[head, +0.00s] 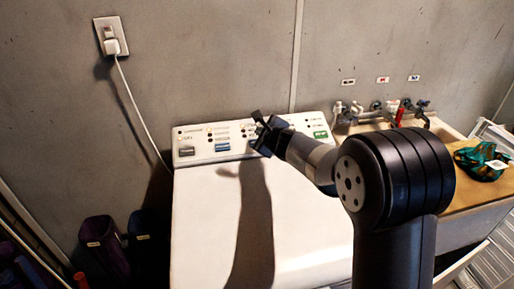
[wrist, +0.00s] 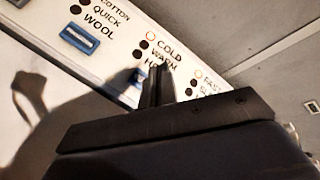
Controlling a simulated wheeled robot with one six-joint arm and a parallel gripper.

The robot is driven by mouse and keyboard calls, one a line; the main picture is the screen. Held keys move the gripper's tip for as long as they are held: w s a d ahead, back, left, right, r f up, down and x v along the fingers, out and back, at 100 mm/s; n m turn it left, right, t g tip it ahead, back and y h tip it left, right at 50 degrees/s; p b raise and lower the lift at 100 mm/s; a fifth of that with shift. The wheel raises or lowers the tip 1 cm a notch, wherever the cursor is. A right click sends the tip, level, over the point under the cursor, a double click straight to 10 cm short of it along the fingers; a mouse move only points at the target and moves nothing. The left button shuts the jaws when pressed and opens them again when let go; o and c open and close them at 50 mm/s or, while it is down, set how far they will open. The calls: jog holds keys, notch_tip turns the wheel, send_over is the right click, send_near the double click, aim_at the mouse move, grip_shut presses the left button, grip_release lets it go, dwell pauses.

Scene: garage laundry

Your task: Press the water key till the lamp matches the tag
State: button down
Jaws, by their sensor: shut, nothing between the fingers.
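My gripper (head: 268,128) is shut and empty over the white control panel (head: 307,120) of the washing machine. In the wrist view its fingertips (wrist: 156,68) are just below the COLD, WARM and HOT labels. The blue water key (wrist: 140,83) is partly hidden by the fingers and in shadow; I cannot tell whether they touch it. The COLD lamp (wrist: 151,36) glows orange; the WARM lamp (wrist: 144,45) and the lamp beside HOT are dark. A white tag (head: 497,164) lies on a teal patterned cloth (head: 478,158); its marking is too small to read.
Another blue key (wrist: 79,38) sits under the WOOL label. A grey key (head: 186,151) and a green key (head: 320,134) are at the panel's ends. Taps (head: 375,110) stand over a sink at the right. The machine's white top (head: 205,215) is clear.

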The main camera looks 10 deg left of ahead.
jog(key=shift+w+a+f+b, duration=0.1)
jog(key=shift+w+f+b, duration=0.15)
jog(key=shift+f, duration=0.25)
jog(key=shift+w+a+f+b, duration=0.15)
jog(key=shift+f+b, duration=0.2)
jog(key=shift+f, duration=0.2)
jog(key=shift+w+a+f+b, duration=0.1)
jog(key=shift+w+f+b, duration=0.15)
jog(key=shift+f, duration=0.25)
dwell(0.9)
jog(key=shift+w+f+b, duration=0.1)
jog(key=shift+f+b, duration=0.3)
jog(key=shift+b, duration=0.05)
jog(key=shift+w+f+b, duration=0.15)
jog(key=shift+f+b, duration=0.35)
jog(key=shift+f, duration=0.2)
dwell(1.0)
jog(key=shift+r, duration=0.15)
jog(key=shift+s+r+p, duration=0.25)
jog(key=shift+r+p, duration=0.2)
jog(key=shift+r, duration=0.3)
jog(key=shift+r, duration=0.1)
